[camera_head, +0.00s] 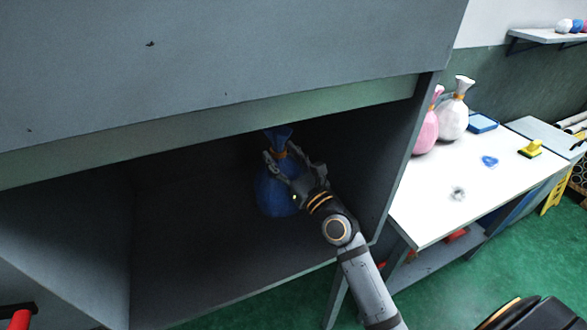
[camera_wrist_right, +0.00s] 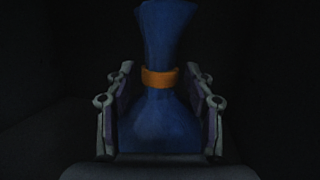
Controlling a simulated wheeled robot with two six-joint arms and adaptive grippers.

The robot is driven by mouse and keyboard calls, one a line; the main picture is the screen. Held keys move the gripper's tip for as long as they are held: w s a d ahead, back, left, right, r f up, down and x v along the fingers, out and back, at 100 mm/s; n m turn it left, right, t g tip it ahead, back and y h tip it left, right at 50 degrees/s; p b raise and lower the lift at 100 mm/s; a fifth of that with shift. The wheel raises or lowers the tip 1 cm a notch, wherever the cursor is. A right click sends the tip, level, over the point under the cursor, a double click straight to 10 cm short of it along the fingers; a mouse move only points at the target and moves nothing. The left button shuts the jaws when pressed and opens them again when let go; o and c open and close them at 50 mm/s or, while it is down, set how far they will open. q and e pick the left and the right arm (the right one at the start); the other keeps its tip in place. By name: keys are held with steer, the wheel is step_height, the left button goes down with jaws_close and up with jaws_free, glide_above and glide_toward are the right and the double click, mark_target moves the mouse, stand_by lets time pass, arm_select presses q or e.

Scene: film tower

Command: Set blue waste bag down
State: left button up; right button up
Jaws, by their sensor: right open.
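The blue waste bag (camera_head: 272,192) stands upright inside a dark grey cabinet compartment (camera_head: 205,270), toward its right side. An orange band ties its neck. My right gripper (camera_head: 290,160) reaches into the compartment, and its open fingers are on either side of the bag's neck. In the right wrist view the bag (camera_wrist_right: 160,120) fills the middle between the two fingers (camera_wrist_right: 160,100), with dark slivers of space beside the neck. Whether the fingers touch the bag's lower body cannot be told. The bag's base appears to rest on the compartment floor. My left gripper is not in view.
The cabinet's upper front (camera_head: 220,60) overhangs the opening, and its right side wall (camera_head: 408,150) is close to my right arm. A white table (camera_head: 430,205) on the right holds a pink bag (camera_head: 425,133), a white bag (camera_head: 453,118) and a yellow object (camera_head: 530,149).

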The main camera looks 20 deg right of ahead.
steer(key=v, duration=1)
steer(key=shift+s, duration=0.4)
steer(key=shift+d+f, duration=0.1)
steer(key=shift+f, duration=0.05)
